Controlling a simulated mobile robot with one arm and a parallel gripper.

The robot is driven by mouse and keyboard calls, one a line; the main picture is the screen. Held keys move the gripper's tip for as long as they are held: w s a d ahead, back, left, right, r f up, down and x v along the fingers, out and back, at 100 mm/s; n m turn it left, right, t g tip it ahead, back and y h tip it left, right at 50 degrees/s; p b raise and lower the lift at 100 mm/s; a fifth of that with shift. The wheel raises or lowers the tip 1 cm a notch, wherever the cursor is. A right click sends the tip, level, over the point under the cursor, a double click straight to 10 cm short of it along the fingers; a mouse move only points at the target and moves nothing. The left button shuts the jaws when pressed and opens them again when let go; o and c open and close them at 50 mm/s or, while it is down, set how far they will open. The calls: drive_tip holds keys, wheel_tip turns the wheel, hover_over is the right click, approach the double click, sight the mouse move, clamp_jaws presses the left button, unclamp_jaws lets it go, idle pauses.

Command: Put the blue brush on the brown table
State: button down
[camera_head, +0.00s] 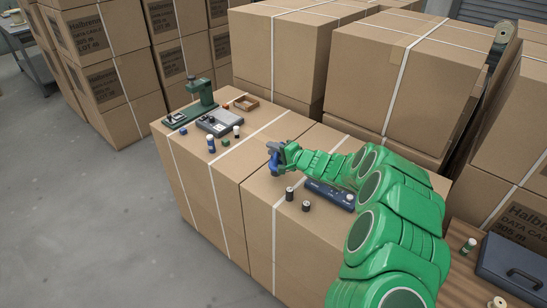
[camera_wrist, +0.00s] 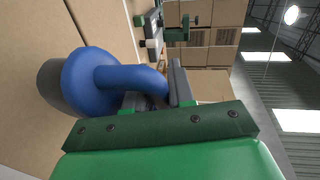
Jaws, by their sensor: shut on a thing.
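The blue brush (camera_head: 274,167) is held at the end of my gripper (camera_head: 279,154), above the cardboard boxes in the middle of the head view. In the wrist view the brush (camera_wrist: 92,82) has a round blue head, a curved blue handle and a dark grey underside. The fingers of my gripper (camera_wrist: 157,92) are shut on its handle. The brush looks raised off the box top. The brown table (camera_head: 457,268) is at the lower right of the head view, partly hidden by my green arm.
A dark case (camera_head: 515,262), a green-and-white spool (camera_head: 468,246) and a pale spool (camera_head: 497,303) stand on the brown table. Two dark spools (camera_head: 289,193) and a dark blue device (camera_head: 328,193) are on the box top. A green press (camera_head: 193,104) stands farther left.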

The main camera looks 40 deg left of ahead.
drive_tip(key=shift+w+a+f, duration=0.2)
drive_tip(key=shift+a+f, duration=0.05)
drive_tip(key=shift+f, duration=1.7)
drive_tip(key=shift+f, duration=0.2)
drive_tip(key=c, duration=1)
unclamp_jaws()
drive_tip(key=shift+o, duration=0.2)
drive_tip(key=shift+r, duration=0.15)
drive_tip(key=d+r, duration=0.2)
drive_tip(key=d, duration=0.9)
drive_tip(key=shift+s+d, duration=0.3)
drive_tip(key=shift+d, duration=0.1)
drive_tip(key=shift+r, duration=0.2)
